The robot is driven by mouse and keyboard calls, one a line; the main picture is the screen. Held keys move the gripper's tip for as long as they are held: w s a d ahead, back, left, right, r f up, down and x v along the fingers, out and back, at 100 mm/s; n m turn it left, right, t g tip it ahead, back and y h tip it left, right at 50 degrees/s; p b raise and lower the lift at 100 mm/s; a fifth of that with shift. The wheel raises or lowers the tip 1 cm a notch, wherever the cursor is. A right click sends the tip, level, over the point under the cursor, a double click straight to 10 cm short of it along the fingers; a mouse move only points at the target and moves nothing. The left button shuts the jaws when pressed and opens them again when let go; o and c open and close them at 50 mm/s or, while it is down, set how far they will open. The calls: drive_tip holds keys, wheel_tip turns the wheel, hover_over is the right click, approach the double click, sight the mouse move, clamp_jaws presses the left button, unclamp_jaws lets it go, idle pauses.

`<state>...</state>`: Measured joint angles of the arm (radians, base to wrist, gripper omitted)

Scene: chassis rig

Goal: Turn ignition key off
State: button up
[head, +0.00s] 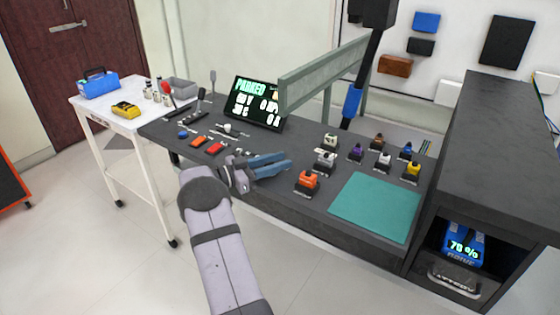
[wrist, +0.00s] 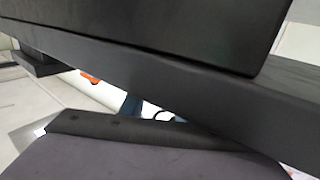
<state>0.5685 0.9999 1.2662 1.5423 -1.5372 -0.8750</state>
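My gripper (head: 288,164), with blue fingers, is beside the front part of the dark console (head: 315,205), left of the teal mat. The head view does not show clearly whether its fingers are parted or closed, and I see nothing held. I cannot pick out the ignition key for certain. Small controls, including a red switch (head: 215,147) and an orange switch (head: 198,141), sit left of my gripper. The display (head: 254,104) reads "PARKED". In the wrist view a large dark surface (wrist: 150,35) fills most of the picture and the fingertips cannot be made out.
A green-grey beam (head: 322,78) stands above the console behind my gripper. Several colored knobs, such as an orange one (head: 307,181), stand right of it. The teal mat (head: 375,207) is bare. A dark cabinet (head: 505,150) bounds the right; a white cart (head: 120,122) stands left.

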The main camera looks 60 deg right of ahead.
drive_tip(key=shift+s+d, duration=0.2)
drive_tip(key=shift+d, duration=0.15)
drive_tip(key=shift+c, duration=0.2)
clamp_jaws()
